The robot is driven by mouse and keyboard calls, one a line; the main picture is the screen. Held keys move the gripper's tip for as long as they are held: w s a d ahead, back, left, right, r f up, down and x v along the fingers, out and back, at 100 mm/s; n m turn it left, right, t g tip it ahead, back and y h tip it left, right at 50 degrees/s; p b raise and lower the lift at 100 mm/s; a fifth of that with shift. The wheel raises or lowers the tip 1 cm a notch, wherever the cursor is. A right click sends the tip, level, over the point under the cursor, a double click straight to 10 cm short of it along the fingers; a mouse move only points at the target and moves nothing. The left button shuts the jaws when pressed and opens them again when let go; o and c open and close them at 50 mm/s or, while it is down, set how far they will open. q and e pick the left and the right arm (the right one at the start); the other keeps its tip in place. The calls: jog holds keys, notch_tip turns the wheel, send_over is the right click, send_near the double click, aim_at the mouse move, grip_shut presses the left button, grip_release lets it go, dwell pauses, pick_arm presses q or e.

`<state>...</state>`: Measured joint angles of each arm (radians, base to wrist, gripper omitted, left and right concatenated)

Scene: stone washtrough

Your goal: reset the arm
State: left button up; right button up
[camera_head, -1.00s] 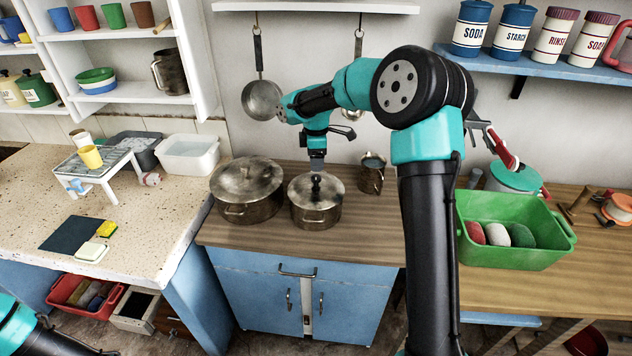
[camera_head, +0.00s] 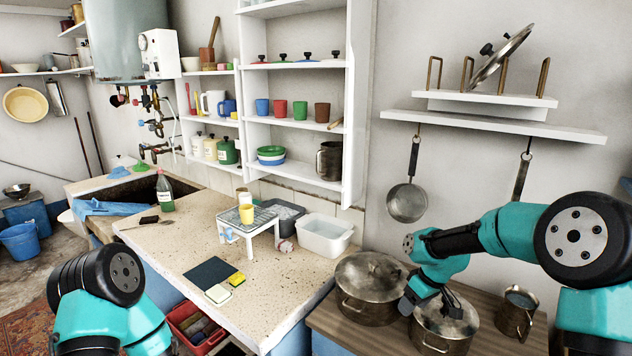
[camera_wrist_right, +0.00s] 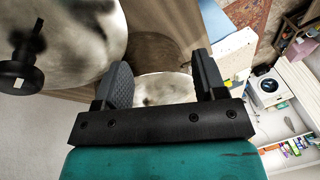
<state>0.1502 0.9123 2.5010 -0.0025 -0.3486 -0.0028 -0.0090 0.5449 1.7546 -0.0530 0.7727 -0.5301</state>
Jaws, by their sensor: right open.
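My right gripper (camera_head: 412,302) is in front of the right-hand lidded pot (camera_head: 445,332) in the head view, close to the left-hand lidded pot (camera_head: 368,292). In the right wrist view its two dark fingers stand apart and the gripper (camera_wrist_right: 164,76) is empty. A pale round surface shows behind the fingers. A large metal lid (camera_wrist_right: 75,35) with a black knob (camera_wrist_right: 22,65) fills the upper left of that view. My left arm shows at the lower left of the head view, but its gripper is out of frame.
A metal jug (camera_head: 515,312) stands right of the pots. A pan (camera_head: 407,202) hangs above, under the shelf (camera_head: 490,125). The stone counter (camera_head: 165,240) to the left holds a small white stand (camera_head: 247,230), a white basin (camera_head: 325,236) and a green bottle (camera_head: 165,192).

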jog(key=s+a+f+m+y, duration=0.1)
jog(key=s+a+f+m, duration=0.75)
jog(key=f, duration=0.45)
jog(key=s+d+f, duration=0.3)
jog(key=s+f, duration=1.2)
jog(key=s, duration=0.2)
jog(key=shift+s+h, duration=0.3)
